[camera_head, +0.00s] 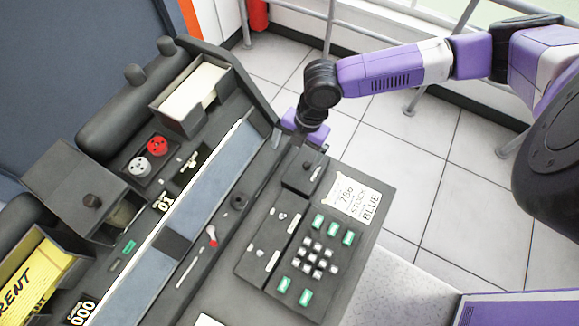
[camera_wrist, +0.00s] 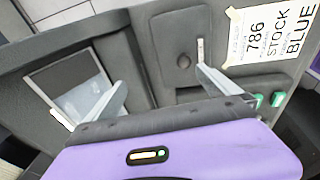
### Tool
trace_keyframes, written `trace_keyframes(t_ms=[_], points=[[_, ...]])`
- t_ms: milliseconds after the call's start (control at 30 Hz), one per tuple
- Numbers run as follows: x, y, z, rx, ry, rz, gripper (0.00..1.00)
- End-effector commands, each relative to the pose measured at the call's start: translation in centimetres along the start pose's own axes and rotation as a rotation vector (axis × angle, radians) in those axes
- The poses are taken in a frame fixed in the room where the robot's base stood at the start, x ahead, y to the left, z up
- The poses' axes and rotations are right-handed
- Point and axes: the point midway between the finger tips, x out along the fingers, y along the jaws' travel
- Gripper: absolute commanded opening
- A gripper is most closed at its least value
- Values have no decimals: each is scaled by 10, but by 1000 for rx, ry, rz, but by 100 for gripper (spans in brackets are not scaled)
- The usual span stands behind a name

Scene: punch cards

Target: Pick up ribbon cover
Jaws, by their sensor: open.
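A small dark cover with a round knob, likely the ribbon cover (camera_head: 302,175), sits at the far end of the keyboard panel, beside the paper label. In the wrist view this cover (camera_wrist: 180,80) lies flat, with its knob near the right finger. My gripper (camera_head: 293,143) is just beyond it at the machine's far edge. In the wrist view my gripper (camera_wrist: 161,80) has its two metal fingers spread apart with nothing between them. The purple gripper body hides the near part of the panel in that view.
The label (camera_head: 352,198) reads "786 STOCK BLUE". Green and white keys (camera_head: 315,258) lie in front of it. A second knobbed cover (camera_head: 85,190) and a yellow card stack (camera_head: 35,285) are at left. A card tray (camera_head: 192,95) stands at the back. Tiled floor lies beyond.

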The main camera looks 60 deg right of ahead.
Motion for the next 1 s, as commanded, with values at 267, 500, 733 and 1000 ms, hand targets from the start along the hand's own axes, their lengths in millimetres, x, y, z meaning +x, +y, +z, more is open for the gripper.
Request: trace_keyframes(t_ms=[267, 500, 733, 1000], points=[[-1, -39, 12, -156, -11, -167, 100], [21, -42, 12, -163, -10, -165, 100], [48, -48, 13, -164, -10, -165, 100], [74, -52, 14, -164, -10, -163, 100]])
